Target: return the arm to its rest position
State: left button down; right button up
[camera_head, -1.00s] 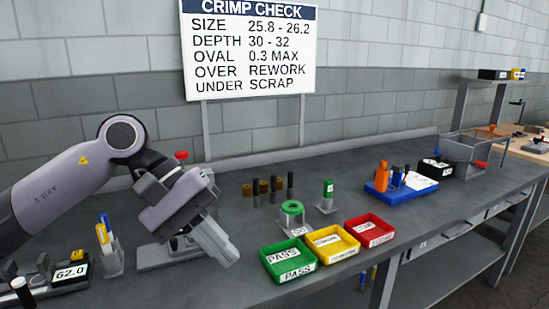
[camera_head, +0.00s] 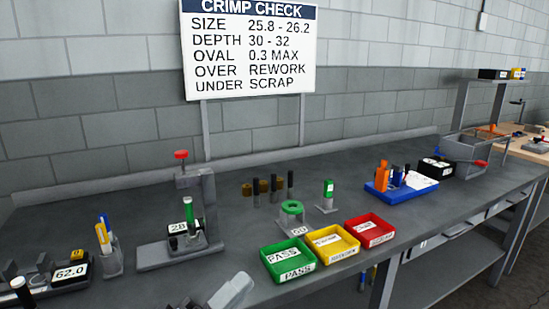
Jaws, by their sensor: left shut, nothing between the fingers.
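My left gripper (camera_head: 235,290) shows only in part at the bottom edge of the head view, left of the green bin. Its light grey fingers are shut with nothing between them. They are apart from the bins and from the grey press stand. The rest of my left arm is outside the picture. My right gripper is not in view.
Green (camera_head: 268,262), yellow (camera_head: 353,242) and red (camera_head: 388,232) bins stand along the front edge. A pen holder (camera_head: 113,262) and a 62.0 gauge (camera_head: 72,271) are at left.

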pick_arm(q)
jog(key=s+a+f+n+y, duration=0.2)
jog(key=a+f+n+y, duration=0.3)
jog(key=f+n, duration=0.4)
jog(key=s+a+f+n+y, duration=0.2)
jog(key=a+f+n+y, duration=0.2)
jog(key=f+n+y, duration=0.3)
jog(key=s+a+f+n+g+y, duration=0.1)
jog(key=s+a+f+n+g, duration=0.1)
jog(key=s+f+n, duration=0.3)
jog(key=s+a+f+n+g+y, duration=0.2)
jog(key=s+a+f+n+g, duration=0.1)
jog(key=s+f, duration=0.5)
jog(key=shift+f+n, duration=0.45)
jog(key=shift+n, duration=0.45)
jog(key=shift+a, duration=0.1)
